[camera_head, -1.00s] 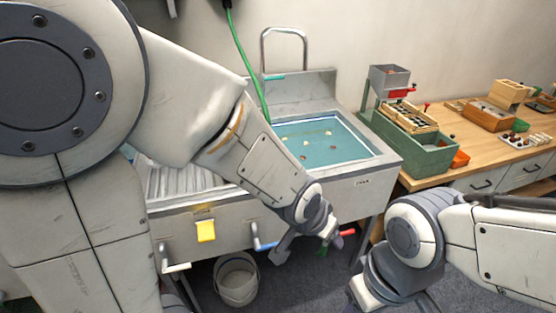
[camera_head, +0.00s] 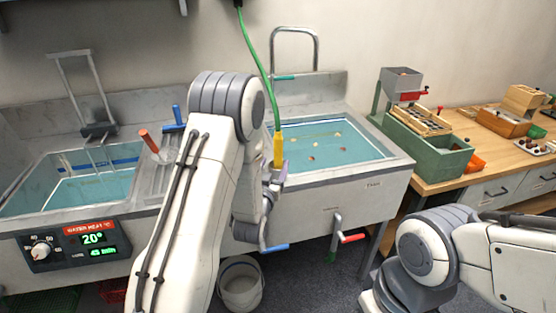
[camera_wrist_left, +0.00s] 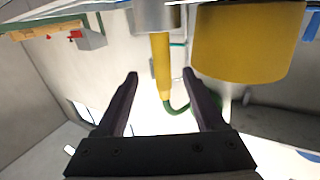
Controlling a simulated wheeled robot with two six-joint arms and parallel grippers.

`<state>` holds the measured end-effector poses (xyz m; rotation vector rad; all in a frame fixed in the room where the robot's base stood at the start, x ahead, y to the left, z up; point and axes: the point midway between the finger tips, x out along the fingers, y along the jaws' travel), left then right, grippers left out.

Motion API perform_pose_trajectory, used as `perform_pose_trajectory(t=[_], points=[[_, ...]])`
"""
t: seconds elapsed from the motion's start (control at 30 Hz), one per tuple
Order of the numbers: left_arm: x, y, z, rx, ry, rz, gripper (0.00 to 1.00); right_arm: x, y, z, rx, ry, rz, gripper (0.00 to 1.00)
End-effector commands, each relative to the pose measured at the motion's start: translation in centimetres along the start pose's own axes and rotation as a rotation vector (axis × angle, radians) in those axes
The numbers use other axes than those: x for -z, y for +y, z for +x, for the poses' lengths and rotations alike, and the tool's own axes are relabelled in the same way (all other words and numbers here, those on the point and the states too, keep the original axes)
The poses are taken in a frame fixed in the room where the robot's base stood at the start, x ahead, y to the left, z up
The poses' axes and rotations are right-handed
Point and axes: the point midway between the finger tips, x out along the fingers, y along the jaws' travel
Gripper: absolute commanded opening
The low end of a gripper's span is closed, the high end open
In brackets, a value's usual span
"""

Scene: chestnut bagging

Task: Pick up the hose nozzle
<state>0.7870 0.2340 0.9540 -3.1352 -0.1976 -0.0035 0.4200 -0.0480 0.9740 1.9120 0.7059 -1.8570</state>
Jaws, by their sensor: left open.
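The hose nozzle (camera_head: 278,150) is yellow and hangs upright on a green hose at the left edge of the right-hand basin. My left gripper (camera_head: 273,172) is at the nozzle's lower end, partly hidden by my own wrist. In the left wrist view the nozzle (camera_wrist_left: 160,65) shows between the two dark, spread fingers (camera_wrist_left: 160,75), with a gap on both sides. The left gripper is open and holds nothing. My right arm is at the lower right, and its fingers are out of the picture.
The right basin (camera_head: 385,168) holds water with several small floating pieces. The left basin (camera_head: 15,205) has a heater panel (camera_head: 80,240). A bucket (camera_head: 240,285) stands below. A large yellow shape (camera_wrist_left: 248,40) is close beside the left fingers.

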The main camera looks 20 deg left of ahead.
Motion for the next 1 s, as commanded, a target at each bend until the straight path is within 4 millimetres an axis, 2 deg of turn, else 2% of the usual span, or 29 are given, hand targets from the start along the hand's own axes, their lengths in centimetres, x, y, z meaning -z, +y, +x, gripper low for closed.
perform_pose_trajectory(t=[0.1,0.3,0.6,0.9,0.97,1.0], points=[[0.1,0.0,1.6,0.0,0.001,0.0,0.71,0.0,0.0,-0.5,0.0,0.0,0.0,0.5],[0.1,0.0,3.1,-0.001,-0.001,0.0,0.71,0.1,-0.1,-1.0,0.0,0.0,0.0,0.5],[-0.1,-0.3,7.1,-0.002,-0.001,0.0,0.71,0.1,-0.2,-2.2,0.0,0.0,0.0,0.5],[-0.2,-0.3,7.6,-0.002,-0.003,0.0,0.71,0.1,-0.2,-2.2,0.0,0.0,0.0,0.5],[-0.2,-0.3,7.6,-0.002,-0.003,0.0,0.48,0.1,-0.2,-2.2,0.0,0.0,0.0,0.5],[-0.2,-0.3,7.6,-0.002,-0.003,0.0,0.32,0.1,-0.2,-2.2,0.0,0.0,0.0,0.5]])
